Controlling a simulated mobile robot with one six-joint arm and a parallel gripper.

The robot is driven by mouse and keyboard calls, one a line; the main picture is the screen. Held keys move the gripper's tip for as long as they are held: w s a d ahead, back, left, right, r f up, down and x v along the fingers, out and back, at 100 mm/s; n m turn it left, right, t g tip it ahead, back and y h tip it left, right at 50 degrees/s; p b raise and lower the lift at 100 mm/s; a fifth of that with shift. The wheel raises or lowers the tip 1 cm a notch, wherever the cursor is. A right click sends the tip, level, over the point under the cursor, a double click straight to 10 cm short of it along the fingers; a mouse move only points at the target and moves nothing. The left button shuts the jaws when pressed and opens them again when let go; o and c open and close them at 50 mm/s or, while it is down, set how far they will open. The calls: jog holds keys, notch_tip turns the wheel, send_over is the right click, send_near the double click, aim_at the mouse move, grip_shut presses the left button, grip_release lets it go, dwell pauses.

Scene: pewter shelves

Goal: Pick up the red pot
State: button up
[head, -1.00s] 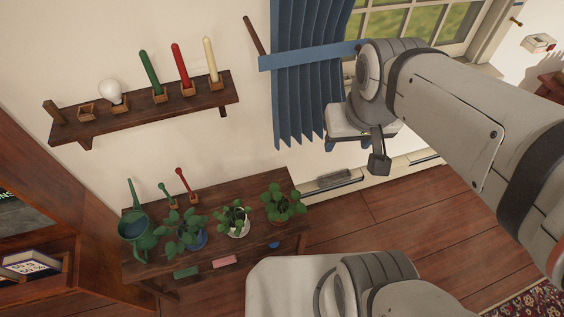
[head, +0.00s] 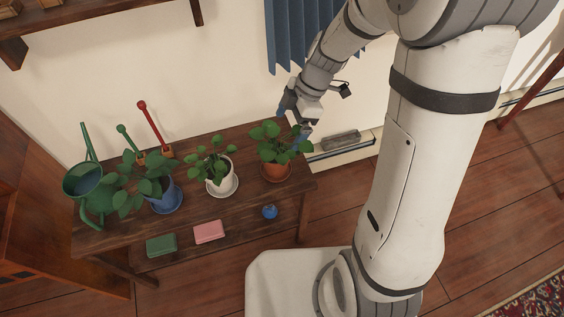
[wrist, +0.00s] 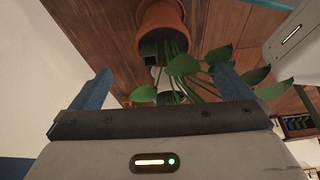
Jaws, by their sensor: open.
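The red pot (head: 276,173) is a terracotta pot with a leafy green plant, on a saucer at the right end of the dark wooden bench. In the wrist view the red pot (wrist: 160,28) shows at the top, beyond the fingers, with its stems and leaves reaching toward my gripper. My gripper (head: 295,122) has blue fingers, is open and empty, and is beside the plant's leaves on the wall side. In the wrist view my gripper (wrist: 163,85) has its fingers wide apart, with leaves near the right finger. I cannot tell whether they touch.
A white pot (head: 219,183) and a blue pot (head: 168,198), both with plants, stand left of the red pot. A green watering can (head: 97,196) is at the left end. Below are a green box (head: 161,245), a pink box (head: 209,232) and a blue ball (head: 270,212).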

aim_at(276, 155)
jog(key=shift+x, duration=1.1)
jog(key=b+x, duration=0.1)
jog(key=x, duration=0.5)
jog(key=shift+a+f+b, duration=0.1)
jog(key=shift+f+b, duration=0.1)
jog(key=shift+b, duration=0.1)
jog(key=shift+c, duration=0.6)
jog(key=c, duration=1.9)
